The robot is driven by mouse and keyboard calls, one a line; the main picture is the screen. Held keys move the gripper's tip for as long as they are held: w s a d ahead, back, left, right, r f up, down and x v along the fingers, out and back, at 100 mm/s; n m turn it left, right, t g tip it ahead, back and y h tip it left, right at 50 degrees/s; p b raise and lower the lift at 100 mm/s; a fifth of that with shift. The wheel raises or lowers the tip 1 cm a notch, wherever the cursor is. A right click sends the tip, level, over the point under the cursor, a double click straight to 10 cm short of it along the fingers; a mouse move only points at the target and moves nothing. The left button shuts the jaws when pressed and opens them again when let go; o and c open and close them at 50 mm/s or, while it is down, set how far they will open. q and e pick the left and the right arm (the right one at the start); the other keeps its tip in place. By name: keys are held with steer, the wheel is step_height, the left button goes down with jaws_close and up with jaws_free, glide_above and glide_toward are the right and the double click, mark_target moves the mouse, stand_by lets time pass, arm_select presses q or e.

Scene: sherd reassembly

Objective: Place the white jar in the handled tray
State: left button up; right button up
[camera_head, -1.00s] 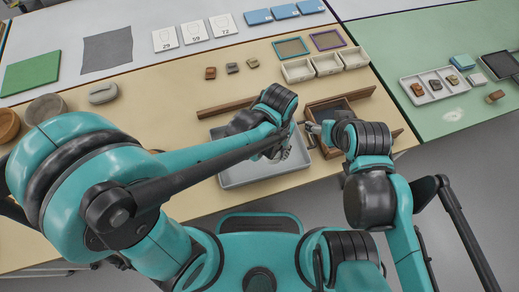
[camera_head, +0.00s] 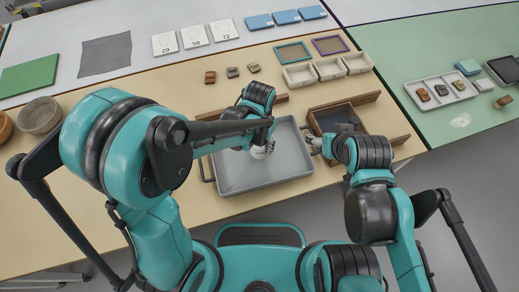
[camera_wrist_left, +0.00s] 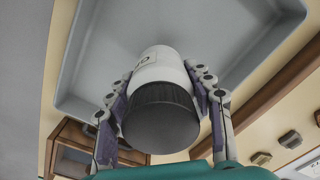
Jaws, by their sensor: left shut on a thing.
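The white jar (camera_wrist_left: 160,66) with its ribbed black lid (camera_wrist_left: 160,115) is between the fingers of my left gripper (camera_wrist_left: 161,88), which is shut on it. In the head view a small white part of the jar (camera_head: 261,152) shows beside my left gripper (camera_head: 268,146), over the grey handled tray (camera_head: 245,182). The tray's floor is also behind the jar in the left wrist view (camera_wrist_left: 110,50). I cannot tell whether the jar touches the floor. My right gripper (camera_head: 314,142) is near the tray's right end; its fingers are too small to read.
A wooden box (camera_head: 372,107) with a dark inside stands right of the tray, close to my right arm. Several small white bins (camera_head: 329,69) and small sherds (camera_head: 232,72) lie farther back. Bare tabletop (camera_head: 150,75) is at the back left.

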mark_target(259, 149)
arm_select(q)
steer(key=shift+f+b, duration=0.55)
steer(key=shift+f, duration=1)
steer(key=shift+f, duration=0.1)
steer(key=o, duration=1.1)
steer(key=shift+f, duration=0.1)
steer(key=o, duration=0.4)
